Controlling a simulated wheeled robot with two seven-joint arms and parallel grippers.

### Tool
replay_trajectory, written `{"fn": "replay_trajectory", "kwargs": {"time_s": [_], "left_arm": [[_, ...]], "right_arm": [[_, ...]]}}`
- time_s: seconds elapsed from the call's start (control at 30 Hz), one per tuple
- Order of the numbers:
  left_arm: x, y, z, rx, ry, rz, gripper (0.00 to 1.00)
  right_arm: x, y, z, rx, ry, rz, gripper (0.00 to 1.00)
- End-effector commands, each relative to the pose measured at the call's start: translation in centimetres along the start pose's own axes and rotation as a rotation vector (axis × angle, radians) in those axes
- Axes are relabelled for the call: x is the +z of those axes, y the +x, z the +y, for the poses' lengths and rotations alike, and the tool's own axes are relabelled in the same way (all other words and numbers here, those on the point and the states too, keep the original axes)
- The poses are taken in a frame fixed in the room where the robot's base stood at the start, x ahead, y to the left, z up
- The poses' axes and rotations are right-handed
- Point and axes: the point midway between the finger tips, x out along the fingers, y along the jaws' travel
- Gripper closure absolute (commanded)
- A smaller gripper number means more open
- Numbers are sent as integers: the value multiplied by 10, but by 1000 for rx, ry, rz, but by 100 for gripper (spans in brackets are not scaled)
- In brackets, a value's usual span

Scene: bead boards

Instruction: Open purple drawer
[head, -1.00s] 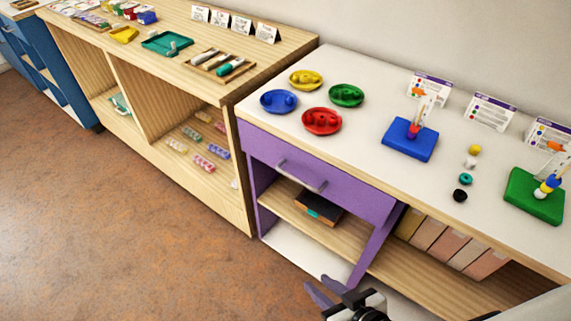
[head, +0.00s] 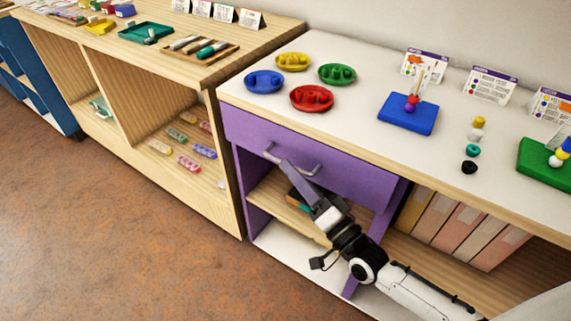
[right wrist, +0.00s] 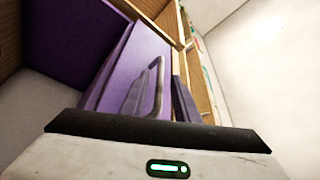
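The purple drawer (head: 335,168) is in the upper part of the purple-sided cabinet, its front looking flush beneath the white top. Its silvery bar handle (head: 308,170) is on the drawer front. I see no clear contact. My left gripper is not in view.
The white top carries blue, yellow, green and red dishes (head: 311,97), a blue bead board (head: 408,113) and loose beads. A wooden cabinet (head: 232,200) adjoins at left. The floor in front is clear.

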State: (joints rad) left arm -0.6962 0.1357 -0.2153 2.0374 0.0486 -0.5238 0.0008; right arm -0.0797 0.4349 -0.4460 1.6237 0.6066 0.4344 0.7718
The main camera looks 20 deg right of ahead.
Motion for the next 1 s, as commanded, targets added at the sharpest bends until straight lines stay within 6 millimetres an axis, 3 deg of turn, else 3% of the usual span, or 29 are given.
{"fn": "replay_trajectory", "kwargs": {"time_s": [0.2, 0.57, 0.73, 1.0], "left_arm": [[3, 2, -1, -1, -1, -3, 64], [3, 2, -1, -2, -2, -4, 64], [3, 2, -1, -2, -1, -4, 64], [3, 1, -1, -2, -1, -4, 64]], "right_arm": [[1, 27, 0, 0, 0, -1, 72], [1, 32, 0, 1, 0, -1, 72], [1, 32, 0, 1, -1, -1, 99], [2, 32, -1, 1, 0, -2, 100]]}}
